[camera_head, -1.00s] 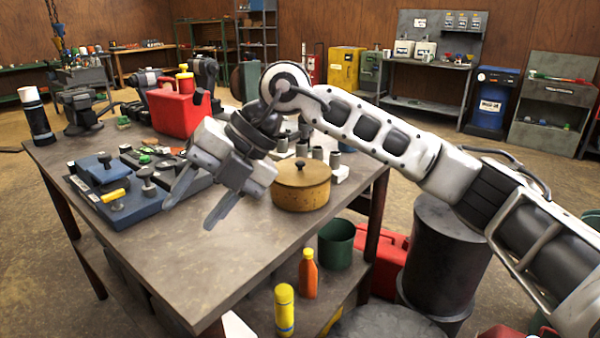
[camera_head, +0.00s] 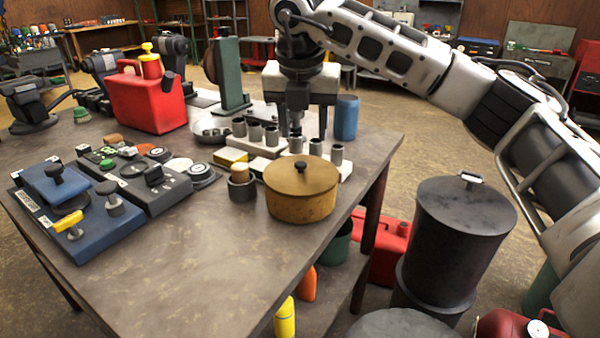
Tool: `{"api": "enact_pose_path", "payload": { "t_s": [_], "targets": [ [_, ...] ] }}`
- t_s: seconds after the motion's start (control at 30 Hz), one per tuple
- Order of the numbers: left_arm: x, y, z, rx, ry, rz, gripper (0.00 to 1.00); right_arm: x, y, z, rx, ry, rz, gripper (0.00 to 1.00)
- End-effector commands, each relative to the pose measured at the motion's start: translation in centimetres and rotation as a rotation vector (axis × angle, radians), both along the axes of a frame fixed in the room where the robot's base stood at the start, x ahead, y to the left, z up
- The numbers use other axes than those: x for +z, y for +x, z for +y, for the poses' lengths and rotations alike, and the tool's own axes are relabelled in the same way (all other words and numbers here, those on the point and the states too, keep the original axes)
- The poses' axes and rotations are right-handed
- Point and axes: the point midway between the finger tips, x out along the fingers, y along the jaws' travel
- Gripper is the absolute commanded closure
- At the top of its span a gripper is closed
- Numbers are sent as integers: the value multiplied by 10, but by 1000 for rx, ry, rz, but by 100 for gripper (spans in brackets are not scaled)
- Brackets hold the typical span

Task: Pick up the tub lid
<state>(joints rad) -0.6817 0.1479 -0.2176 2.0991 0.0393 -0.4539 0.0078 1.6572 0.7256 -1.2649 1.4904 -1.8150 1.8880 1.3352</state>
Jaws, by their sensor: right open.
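A round ochre tub (camera_head: 298,205) stands on the workbench near its right edge. Its brownish tub lid (camera_head: 318,178) sits on top, with a small dark knob in the middle. My right gripper (camera_head: 304,130) is open and empty, with its fingers pointing down. In the picture it is above and behind the tub, over the row of grey cylinders. It looks apart from the lid; its exact height is hard to tell. My left gripper is not in view.
A blue cylinder (camera_head: 346,118) is behind. A red can (camera_head: 146,102) and blue control box (camera_head: 85,222) are left. The front bench top is clear.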

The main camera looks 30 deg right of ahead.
Motion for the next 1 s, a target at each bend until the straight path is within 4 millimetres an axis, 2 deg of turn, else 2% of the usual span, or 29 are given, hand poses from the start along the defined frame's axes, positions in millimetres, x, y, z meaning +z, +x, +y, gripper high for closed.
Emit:
{"api": "enact_pose_path", "payload": {
  "t_s": [0.1, 0.33, 0.6, 0.7, 0.9, 0.93, 1.0],
  "targets": [
    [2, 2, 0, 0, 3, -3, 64, -16, 4, -2, 1, 0, 2, 53],
    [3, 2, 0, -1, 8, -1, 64, -31, 7, -3, 3, 0, 1, 53],
    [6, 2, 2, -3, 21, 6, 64, -68, 16, -3, 1, 0, 2, 53],
    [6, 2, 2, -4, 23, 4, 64, -75, 17, -4, 2, 0, 0, 53],
    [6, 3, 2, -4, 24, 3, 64, -76, 18, -4, 2, 0, 0, 53],
    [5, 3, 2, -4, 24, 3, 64, -76, 18, -4, 2, 0, 0, 56],
    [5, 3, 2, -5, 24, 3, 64, -76, 18, -4, 2, 0, 0, 75]
  ]
}}
